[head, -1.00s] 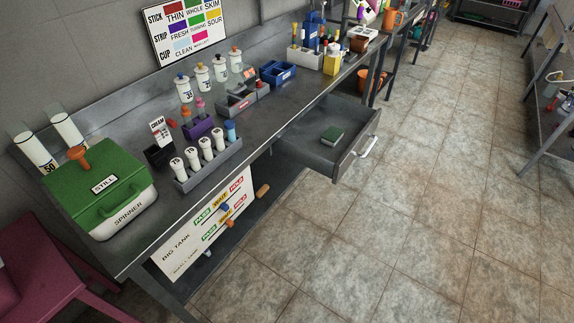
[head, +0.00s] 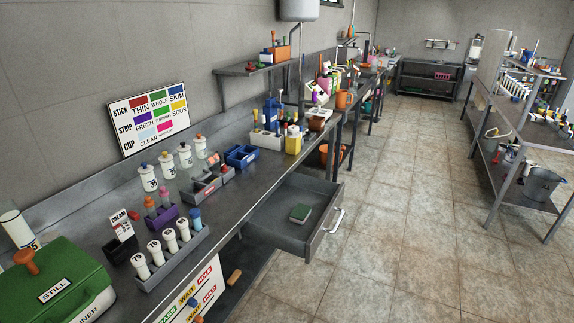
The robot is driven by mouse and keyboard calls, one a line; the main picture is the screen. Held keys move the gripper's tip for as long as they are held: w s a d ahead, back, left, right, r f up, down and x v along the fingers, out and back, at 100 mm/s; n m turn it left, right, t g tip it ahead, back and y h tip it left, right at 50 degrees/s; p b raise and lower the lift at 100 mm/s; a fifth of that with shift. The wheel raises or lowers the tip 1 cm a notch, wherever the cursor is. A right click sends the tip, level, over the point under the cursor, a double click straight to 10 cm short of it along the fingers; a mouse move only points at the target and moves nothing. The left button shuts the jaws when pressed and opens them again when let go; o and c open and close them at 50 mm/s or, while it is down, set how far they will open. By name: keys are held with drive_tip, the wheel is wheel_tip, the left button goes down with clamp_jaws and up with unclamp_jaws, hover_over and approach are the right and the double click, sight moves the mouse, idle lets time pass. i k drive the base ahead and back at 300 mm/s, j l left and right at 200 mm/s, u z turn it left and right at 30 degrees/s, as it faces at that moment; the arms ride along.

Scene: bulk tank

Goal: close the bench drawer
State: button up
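The bench drawer (head: 273,232) is pulled out from under the front edge of the long steel bench (head: 228,186). It sticks out to the right over the tiled floor. Its front panel carries a light metal handle (head: 334,220). My gripper and arm are not in view.
The bench top holds a green-lidded spinner box (head: 62,283), a grey rack of white bottles (head: 172,257) and other small containers. Open tiled floor (head: 405,220) lies to the right of the drawer. A metal shelf rack (head: 510,140) stands at far right.

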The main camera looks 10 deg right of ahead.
sight(271, 225)
drive_tip(key=i+l, duration=0.3)
drive_tip(key=i, duration=0.2)
drive_tip(key=i+l, duration=0.3)
drive_tip(key=i, duration=0.2)
